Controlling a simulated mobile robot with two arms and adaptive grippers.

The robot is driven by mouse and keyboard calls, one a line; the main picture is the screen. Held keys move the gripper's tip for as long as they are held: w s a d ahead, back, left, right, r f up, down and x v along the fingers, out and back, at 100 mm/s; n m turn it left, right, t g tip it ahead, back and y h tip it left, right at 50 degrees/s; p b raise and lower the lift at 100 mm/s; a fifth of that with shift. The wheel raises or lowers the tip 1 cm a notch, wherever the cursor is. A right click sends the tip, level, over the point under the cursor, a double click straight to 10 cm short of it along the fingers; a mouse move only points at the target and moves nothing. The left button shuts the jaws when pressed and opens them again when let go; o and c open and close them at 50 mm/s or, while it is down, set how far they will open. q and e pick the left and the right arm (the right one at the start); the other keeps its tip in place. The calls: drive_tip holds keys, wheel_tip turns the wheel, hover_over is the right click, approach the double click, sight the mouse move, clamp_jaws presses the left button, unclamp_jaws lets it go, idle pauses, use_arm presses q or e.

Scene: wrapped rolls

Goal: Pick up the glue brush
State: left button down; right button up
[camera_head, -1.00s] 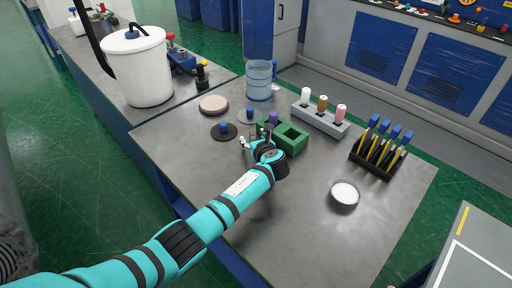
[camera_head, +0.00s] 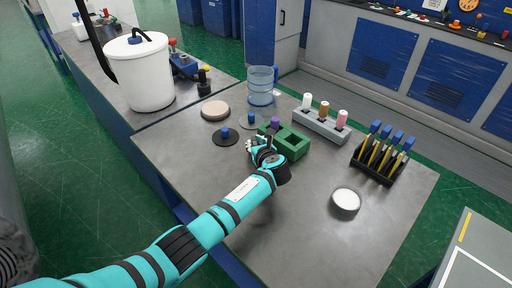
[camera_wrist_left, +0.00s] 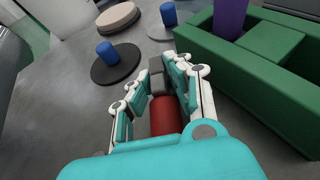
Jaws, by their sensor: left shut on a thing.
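My left gripper (camera_head: 252,146) is over the grey table, just left of the green block (camera_head: 294,145). In the left wrist view its fingers (camera_wrist_left: 160,80) are closed together around a red cylindrical thing (camera_wrist_left: 167,114) with dark grey parts at its far end. I cannot tell for sure that this is the glue brush; most of it is hidden by the fingers and the gripper body. A purple thing (camera_head: 275,122) stands upright in one compartment of the green block and also shows in the wrist view (camera_wrist_left: 230,16). My right gripper is not in view.
Beyond the gripper are blue-knobbed discs (camera_head: 225,137), a beige disc (camera_head: 215,109) and a clear blue jug (camera_head: 261,84). To the right are a grey bottle holder (camera_head: 321,125), a black rack of blue-topped tools (camera_head: 380,163) and a white-filled bowl (camera_head: 345,203). The near table is clear.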

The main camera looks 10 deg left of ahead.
sight(253, 143)
use_arm(q)
drive_tip(key=r, duration=0.3)
drive_tip(key=shift+s+a+r, duration=0.1)
drive_tip(key=shift+a+r, duration=0.15)
drive_tip(key=shift+a, duration=0.05)
drive_tip(key=s+a, duration=0.2)
drive_tip(key=a, duration=0.2)
drive_tip(key=s+a+r+b, duration=0.1)
drive_tip(key=s+a, duration=0.1)
drive_tip(key=a, duration=0.3)
drive_tip(key=s+a, duration=0.2)
drive_tip(key=a, duration=0.3)
drive_tip(key=shift+s+r, duration=0.2)
idle(1.6)
